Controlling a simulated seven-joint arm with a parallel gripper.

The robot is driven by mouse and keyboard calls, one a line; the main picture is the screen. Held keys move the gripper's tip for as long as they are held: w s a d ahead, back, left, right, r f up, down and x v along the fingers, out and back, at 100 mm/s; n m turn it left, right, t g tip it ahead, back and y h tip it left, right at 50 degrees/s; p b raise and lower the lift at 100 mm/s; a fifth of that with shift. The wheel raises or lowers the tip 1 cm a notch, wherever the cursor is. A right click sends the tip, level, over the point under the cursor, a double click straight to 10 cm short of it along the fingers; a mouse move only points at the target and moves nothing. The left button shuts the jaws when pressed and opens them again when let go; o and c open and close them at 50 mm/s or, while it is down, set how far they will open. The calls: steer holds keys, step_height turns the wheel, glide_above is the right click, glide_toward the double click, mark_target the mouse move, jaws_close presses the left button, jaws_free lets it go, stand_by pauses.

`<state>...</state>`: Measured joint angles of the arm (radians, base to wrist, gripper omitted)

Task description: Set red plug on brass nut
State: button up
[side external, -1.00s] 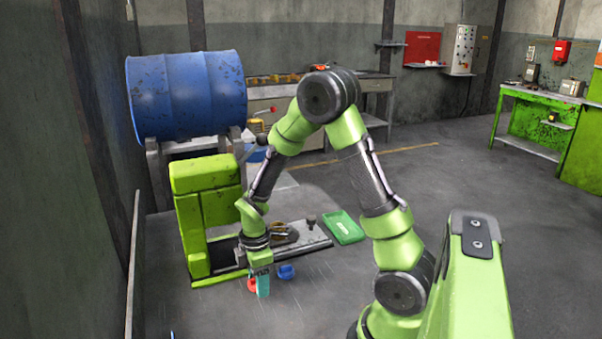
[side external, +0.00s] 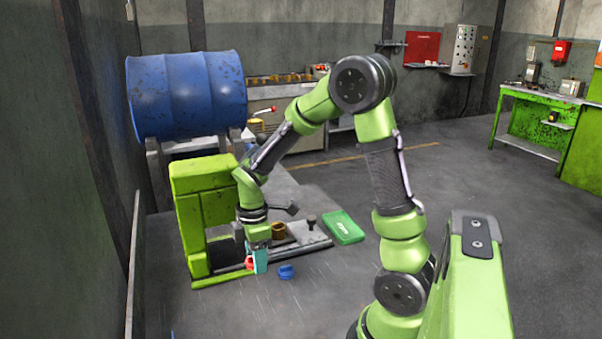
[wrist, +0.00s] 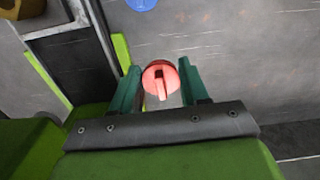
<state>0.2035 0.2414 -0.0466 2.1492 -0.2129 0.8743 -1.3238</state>
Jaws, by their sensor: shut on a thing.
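The red plug (side external: 249,263) is between the fingers of my gripper (side external: 260,263) in the side view. In the wrist view the red plug (wrist: 158,67) shows its round top with a raised bar, and my gripper (wrist: 160,88) is shut on it with a green finger on each side. The brass nut (side external: 278,231) sits on the grey press bed, behind and to the right of my gripper. A brown round thing at the top left of the wrist view (wrist: 22,8) looks like the same nut, cut by the frame edge.
A blue plug (side external: 286,272) lies on the floor just right of my gripper. The green press frame (side external: 207,215) stands close on the left. A dark knob (side external: 311,222) stands on the bed, and a green tray (side external: 344,227) lies to its right. The front floor is clear.

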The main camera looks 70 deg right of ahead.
steer(key=d+r+m, duration=0.1)
steer(key=d+r, duration=0.5)
steer(key=d, duration=0.6)
steer(key=shift+w+d+f+m, duration=0.4)
steer(key=shift+d+f+m, duration=0.45)
steer(key=shift+d, duration=0.05)
steer(key=shift+w+d+f+m, duration=0.45)
steer(key=shift+d+f+m, duration=0.35)
steer(key=shift+d+f, duration=0.15)
steer(key=shift+w+d+f+m, duration=0.4)
steer(key=shift+d+f+m, duration=0.4)
steer(key=shift+d+m, duration=0.1)
steer(key=shift+f, duration=0.65)
steer(key=o, duration=0.7)
steer(key=shift+o, duration=0.2)
step_height(320, 180, up, 10)
